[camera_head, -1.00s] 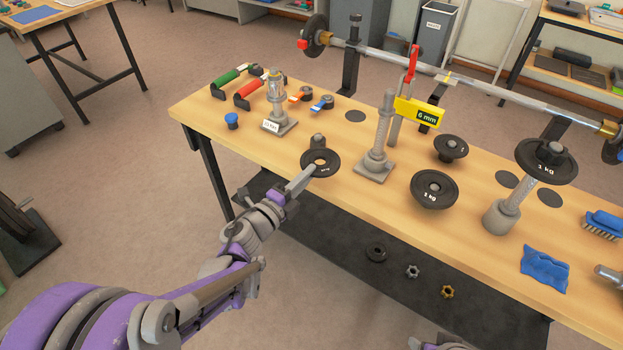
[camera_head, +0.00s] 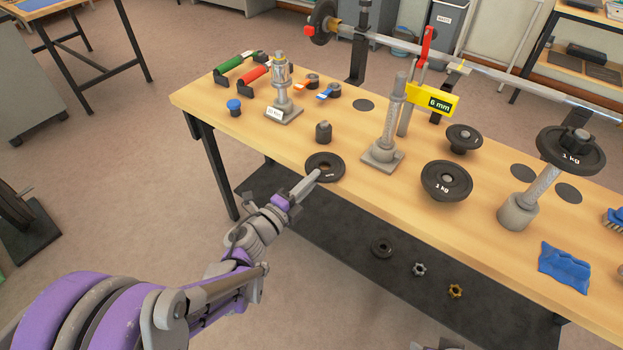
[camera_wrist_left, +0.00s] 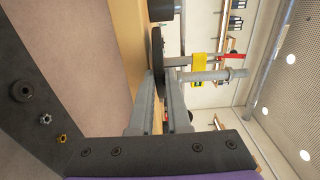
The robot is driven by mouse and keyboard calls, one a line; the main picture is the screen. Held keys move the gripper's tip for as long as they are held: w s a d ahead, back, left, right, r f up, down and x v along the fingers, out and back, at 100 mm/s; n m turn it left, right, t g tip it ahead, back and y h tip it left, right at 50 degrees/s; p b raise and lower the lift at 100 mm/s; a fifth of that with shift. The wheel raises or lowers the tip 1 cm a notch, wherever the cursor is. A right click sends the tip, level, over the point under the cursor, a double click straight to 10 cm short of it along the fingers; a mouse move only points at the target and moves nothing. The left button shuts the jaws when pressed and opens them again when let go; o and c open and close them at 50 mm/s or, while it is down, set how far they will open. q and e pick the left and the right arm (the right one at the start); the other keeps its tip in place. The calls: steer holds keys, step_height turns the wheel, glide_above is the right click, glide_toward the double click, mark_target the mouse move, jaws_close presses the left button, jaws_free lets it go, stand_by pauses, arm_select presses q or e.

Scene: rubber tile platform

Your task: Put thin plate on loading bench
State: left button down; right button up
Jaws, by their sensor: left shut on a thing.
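The thin plate (camera_head: 325,160), a flat black disc with a centre hole and small white marking, is at the front edge of the loading bench (camera_head: 225,118), a long wooden-topped table. My left gripper (camera_head: 313,178) reaches in from the front and is shut on the plate's near rim. In the left wrist view, the plate (camera_wrist_left: 157,48) shows edge-on between the finger ends and lies about level, close to the bench top (camera_wrist_left: 129,25). I cannot tell whether it touches the wood.
A dark cylindrical weight (camera_head: 323,132) stands just behind the plate. A small ring (camera_head: 382,248) and two knobs lie on the dark mat below.

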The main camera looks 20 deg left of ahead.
arm_select(q)
steer(key=shift+f+b, duration=0.3)
stand_by(0.5)
steer(key=c, duration=0.8)
jaws_free()
steer(key=shift+s, duration=0.1)
steer(key=v, duration=1)
steer(key=shift+s+a+p, duration=0.15)
steer(key=shift+s+p, duration=0.15)
steer(key=shift+f, duration=0.1)
